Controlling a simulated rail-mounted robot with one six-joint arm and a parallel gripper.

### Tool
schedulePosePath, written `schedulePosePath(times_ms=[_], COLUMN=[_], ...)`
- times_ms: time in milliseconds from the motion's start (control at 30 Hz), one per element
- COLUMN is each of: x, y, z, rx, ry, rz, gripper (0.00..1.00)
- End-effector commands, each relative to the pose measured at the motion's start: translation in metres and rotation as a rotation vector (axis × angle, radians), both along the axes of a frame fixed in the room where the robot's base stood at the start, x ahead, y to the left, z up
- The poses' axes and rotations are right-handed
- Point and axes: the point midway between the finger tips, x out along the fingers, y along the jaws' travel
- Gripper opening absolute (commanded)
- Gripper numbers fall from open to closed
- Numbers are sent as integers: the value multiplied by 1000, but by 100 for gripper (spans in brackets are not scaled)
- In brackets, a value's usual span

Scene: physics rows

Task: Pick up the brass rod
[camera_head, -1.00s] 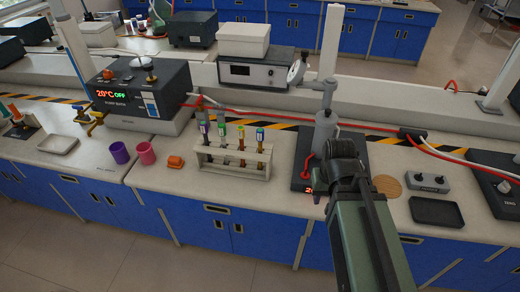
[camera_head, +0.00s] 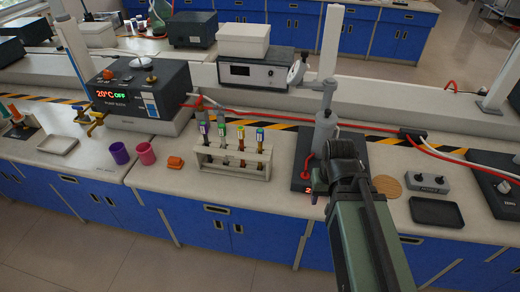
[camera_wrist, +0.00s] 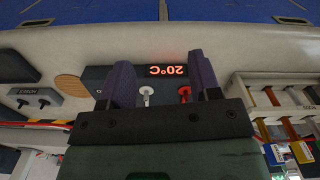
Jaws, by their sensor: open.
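I cannot make out a clear brass rod in either view. A white rack (camera_head: 234,172) in the head view holds several upright tubes with coloured tops, one of them amber-brown (camera_head: 241,145). The rack also shows at the right of the wrist view (camera_wrist: 285,82). My gripper (camera_wrist: 163,82) is open, with two dark purple fingers apart and nothing visible between them. It is over the dark hotplate with the red 20°C display (camera_wrist: 168,71), to the right of the rack in the head view. The fingertips are largely hidden by my arm in the head view.
A grey cylinder (camera_head: 324,132) on a stand rises behind my gripper. A round wooden mat (camera_head: 386,186), a black tray (camera_head: 437,212) and a knobbed box (camera_head: 428,181) lie to the right.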

Motion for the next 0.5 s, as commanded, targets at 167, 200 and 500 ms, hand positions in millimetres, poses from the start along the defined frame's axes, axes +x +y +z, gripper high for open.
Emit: schedulePosePath(times_ms=[167,200,500], x=[0,0,167], y=[1,5,152], z=[3,11,148], rx=[0,0,0], ry=[0,0,-1], rz=[3,12,377], gripper=[57,57,57])
